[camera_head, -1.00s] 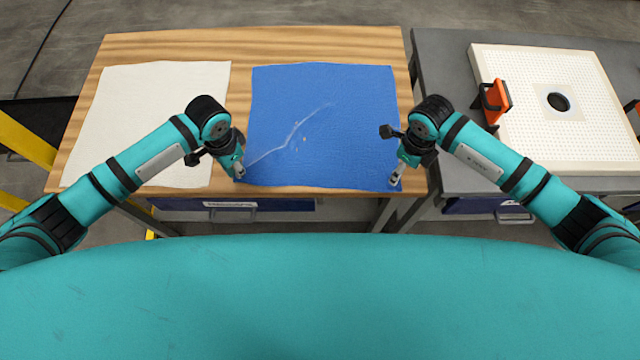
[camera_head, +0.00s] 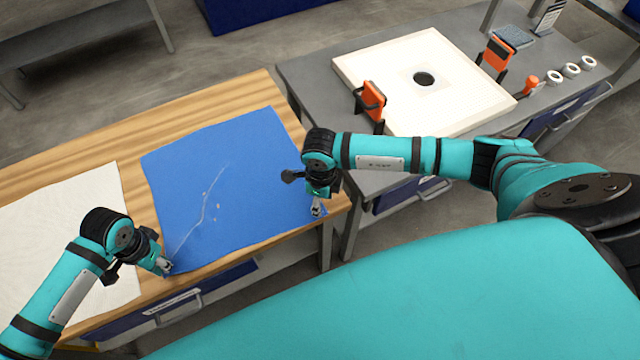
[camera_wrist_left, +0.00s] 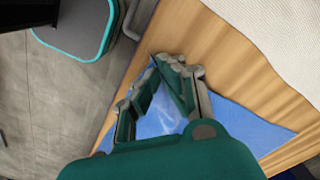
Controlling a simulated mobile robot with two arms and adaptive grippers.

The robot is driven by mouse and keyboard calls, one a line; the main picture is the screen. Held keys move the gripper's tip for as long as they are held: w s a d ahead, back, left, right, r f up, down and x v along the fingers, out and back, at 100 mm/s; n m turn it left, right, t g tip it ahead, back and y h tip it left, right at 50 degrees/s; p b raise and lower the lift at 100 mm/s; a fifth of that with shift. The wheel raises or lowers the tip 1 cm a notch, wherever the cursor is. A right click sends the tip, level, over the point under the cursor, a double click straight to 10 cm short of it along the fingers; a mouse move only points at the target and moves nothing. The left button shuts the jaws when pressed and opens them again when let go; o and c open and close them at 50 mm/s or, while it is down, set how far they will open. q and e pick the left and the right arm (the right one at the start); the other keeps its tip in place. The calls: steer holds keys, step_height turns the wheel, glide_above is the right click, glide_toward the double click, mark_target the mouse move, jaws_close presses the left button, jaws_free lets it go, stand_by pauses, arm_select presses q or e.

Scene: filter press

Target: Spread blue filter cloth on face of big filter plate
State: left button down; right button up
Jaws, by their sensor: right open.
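The blue filter cloth (camera_head: 225,190) lies flat on the wooden table, with pale crease-like lines on it. My left gripper (camera_head: 166,267) is at its near left corner. In the left wrist view, the left fingertips (camera_wrist_left: 160,72) are close together over blue cloth (camera_wrist_left: 235,125); whether they pinch it is unclear. My right gripper (camera_head: 316,209) is open at the cloth's near right corner. The big filter plate (camera_head: 460,65), white with a dark central hole, lies on the grey table to the right, apart from the cloth.
A white cloth (camera_head: 70,215) lies left of the blue one. Orange clamp-like parts (camera_head: 373,98) and (camera_head: 496,55) stand at the plate's sides. White rolls (camera_head: 571,70) lie on the grey table's right end. A narrow gap separates the two tables.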

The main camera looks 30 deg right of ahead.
steer(key=shift+f, duration=1.75)
steer(key=shift+c, duration=0.4)
jaws_close()
steer(key=shift+r, duration=2.5)
